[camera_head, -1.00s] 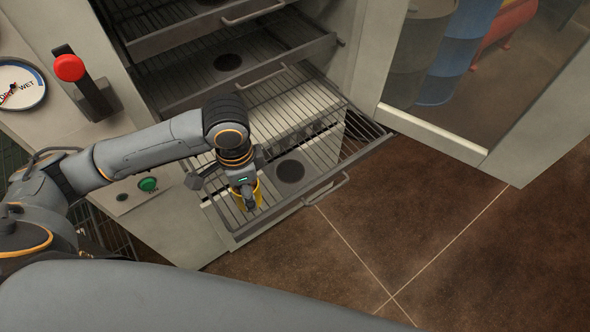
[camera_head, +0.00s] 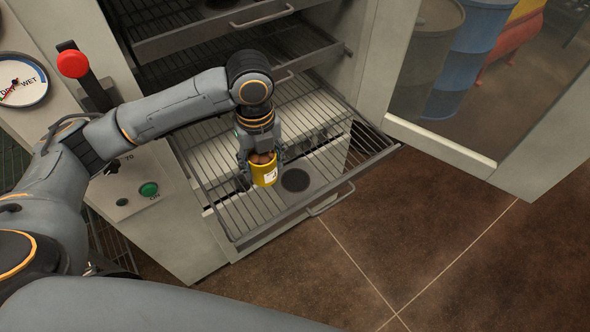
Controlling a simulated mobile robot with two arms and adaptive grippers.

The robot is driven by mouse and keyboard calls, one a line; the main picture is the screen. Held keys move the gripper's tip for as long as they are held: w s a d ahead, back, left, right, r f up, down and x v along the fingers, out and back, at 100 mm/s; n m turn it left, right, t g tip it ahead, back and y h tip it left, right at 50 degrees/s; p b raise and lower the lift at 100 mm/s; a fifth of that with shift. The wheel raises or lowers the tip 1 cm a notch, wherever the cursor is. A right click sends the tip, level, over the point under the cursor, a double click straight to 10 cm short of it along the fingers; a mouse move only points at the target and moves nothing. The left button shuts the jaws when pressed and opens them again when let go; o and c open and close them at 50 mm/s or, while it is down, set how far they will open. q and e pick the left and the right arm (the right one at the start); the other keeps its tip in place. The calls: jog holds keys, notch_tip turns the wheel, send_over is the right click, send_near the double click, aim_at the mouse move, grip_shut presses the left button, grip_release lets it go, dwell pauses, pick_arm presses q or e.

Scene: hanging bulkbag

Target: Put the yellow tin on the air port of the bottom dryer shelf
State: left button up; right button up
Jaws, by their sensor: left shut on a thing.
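The yellow tin (camera_head: 264,175) is in my left gripper (camera_head: 258,158), which is shut on it. The tin has a pale label and brown contents at its top. It appears over the pulled-out bottom dryer shelf (camera_head: 232,218), a wire rack. The dark round air port (camera_head: 295,181) shows on that shelf, just right of the tin. The height of the tin above the wires is hard to tell. My right gripper is not in view.
Higher dryer shelves (camera_head: 270,50) are above and behind. The open dryer door (camera_head: 440,145) stands at right, with barrels (camera_head: 455,60) seen through it. A control panel with a green button (camera_head: 149,189) and red-knobbed lever (camera_head: 72,64) is at left.

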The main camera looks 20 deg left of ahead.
pick_arm(q)
jog(key=w+d+f, duration=0.1)
jog(key=w+f, duration=0.1)
jog(key=w+d+f, duration=0.2)
jog(key=w+f, duration=0.1)
jog(key=w+d+f+p, duration=0.1)
jog(key=w+d+f, duration=0.1)
jog(key=shift+w+f, duration=0.35)
jog(key=shift+a+f, duration=0.1)
jog(key=shift+f, duration=1.45)
jog(key=shift+f, duration=0.15)
jog(key=o, duration=1.3)
jog(key=shift+c, duration=0.2)
notch_tip(320, 180, up, 12)
jog(key=shift+r+b, duration=0.2)
jog(key=shift+b, duration=0.2)
